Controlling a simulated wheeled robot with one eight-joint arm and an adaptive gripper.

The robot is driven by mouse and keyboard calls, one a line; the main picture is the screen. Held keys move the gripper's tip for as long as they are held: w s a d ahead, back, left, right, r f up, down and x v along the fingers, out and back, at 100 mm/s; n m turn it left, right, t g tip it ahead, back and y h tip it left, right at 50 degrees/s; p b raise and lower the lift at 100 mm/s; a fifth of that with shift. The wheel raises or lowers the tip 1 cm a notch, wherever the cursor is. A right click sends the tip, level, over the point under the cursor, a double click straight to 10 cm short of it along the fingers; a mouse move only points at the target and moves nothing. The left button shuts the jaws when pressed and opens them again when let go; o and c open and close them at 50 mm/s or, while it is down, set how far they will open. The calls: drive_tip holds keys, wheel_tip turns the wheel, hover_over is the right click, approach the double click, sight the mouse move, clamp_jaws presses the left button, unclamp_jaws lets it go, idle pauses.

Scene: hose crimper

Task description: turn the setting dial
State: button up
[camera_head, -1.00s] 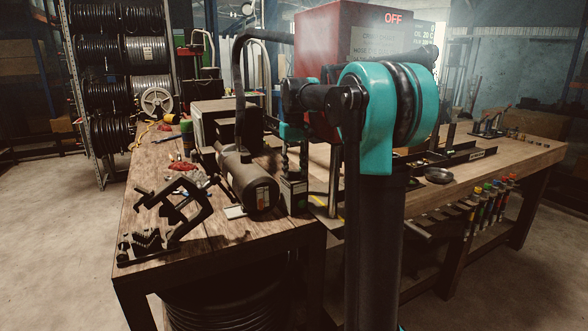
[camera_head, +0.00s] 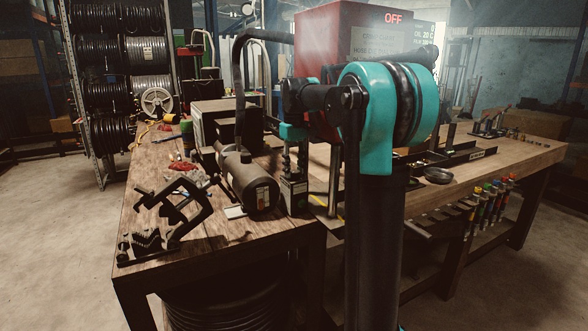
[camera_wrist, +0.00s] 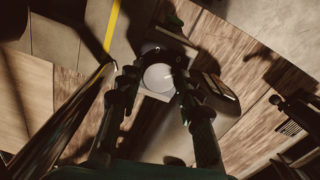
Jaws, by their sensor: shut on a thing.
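The setting dial (camera_wrist: 158,78) appears in the wrist view as a round pale disc on a light square plate. My gripper (camera_wrist: 156,70) has its two dark fingers on either side of the disc, shut on it. In the head view my gripper (camera_head: 295,172) points down over a small dark block with a label (camera_head: 293,195) at the bench corner. The dial itself is hidden there, and its markings cannot be read. The red crimper (camera_head: 325,40) stands behind, partly covered by my arm, with "OFF" on it.
A dark motor-like cylinder (camera_head: 248,183) lies just left of my gripper. A black clamp-like frame (camera_head: 180,212) sits on the wooden bench (camera_head: 215,240) at front left. A black curved hose (camera_head: 238,75) rises behind. A small round dish (camera_head: 438,175) is on the right bench.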

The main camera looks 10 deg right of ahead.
sight(294, 171)
drive_tip(key=o, duration=1.2)
drive_tip(key=shift+c, duration=0.2)
drive_tip(key=shift+r, duration=0.1)
wheel_tip(294, 171, up, 12)
